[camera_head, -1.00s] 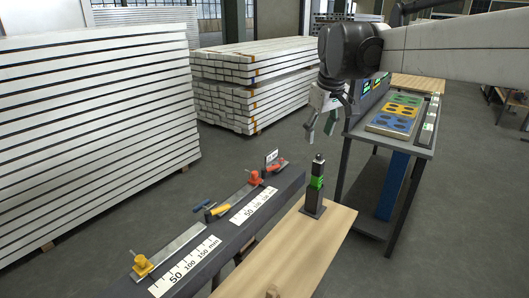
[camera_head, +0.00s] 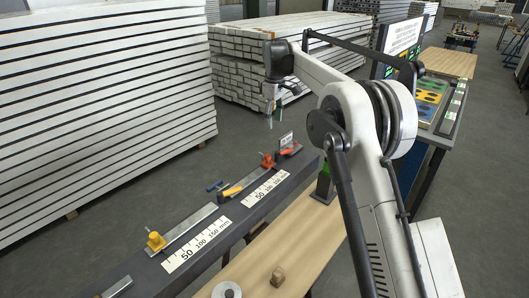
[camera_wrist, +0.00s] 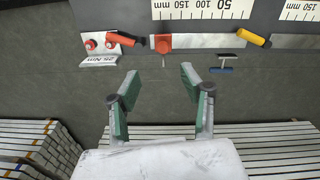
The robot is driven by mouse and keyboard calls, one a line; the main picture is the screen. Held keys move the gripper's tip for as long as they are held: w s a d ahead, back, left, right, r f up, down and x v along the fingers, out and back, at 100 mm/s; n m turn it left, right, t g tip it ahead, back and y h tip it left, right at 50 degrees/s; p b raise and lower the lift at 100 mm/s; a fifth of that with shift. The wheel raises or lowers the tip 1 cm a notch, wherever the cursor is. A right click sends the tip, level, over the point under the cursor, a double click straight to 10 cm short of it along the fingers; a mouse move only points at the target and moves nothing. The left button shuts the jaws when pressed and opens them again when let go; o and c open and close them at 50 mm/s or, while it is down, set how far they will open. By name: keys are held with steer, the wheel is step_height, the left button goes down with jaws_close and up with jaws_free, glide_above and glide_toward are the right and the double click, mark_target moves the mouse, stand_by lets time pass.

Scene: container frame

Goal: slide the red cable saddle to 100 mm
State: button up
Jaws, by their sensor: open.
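The red cable saddle (camera_head: 267,160) sits near the far right end of its metal rail (camera_head: 251,177) on the dark beam. In the wrist view the saddle (camera_wrist: 164,43) is orange-red, on the rail (camera_wrist: 200,41), level by eye with the 150 end of the printed scale (camera_wrist: 205,10). My gripper (camera_head: 270,118) hangs above and behind the saddle in the head view. In the wrist view its green-padded fingers (camera_wrist: 160,73) are apart and empty, with their tips short of the saddle. I cannot tell its height above the beam.
A yellow saddle (camera_head: 155,240) sits on a nearer rail with its own scale (camera_head: 196,245). A yellow-handled tool (camera_head: 232,190) and blue-handled tool (camera_head: 217,185) lie by the rails. A red-handled tool (camera_head: 290,152) and small sign (camera_head: 286,141) stand beyond the saddle.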

mark_target(267, 155)
steer(key=shift+n, duration=0.4)
steer(key=f, duration=0.5)
steer(key=a+f, duration=0.1)
steer(key=f, duration=0.5)
steer(key=w+a+f+p, duration=0.1)
steer(key=f, duration=0.4)
steer(key=shift+w+a+f, duration=0.1)
steer(key=shift+f, duration=0.1)
jaws_close()
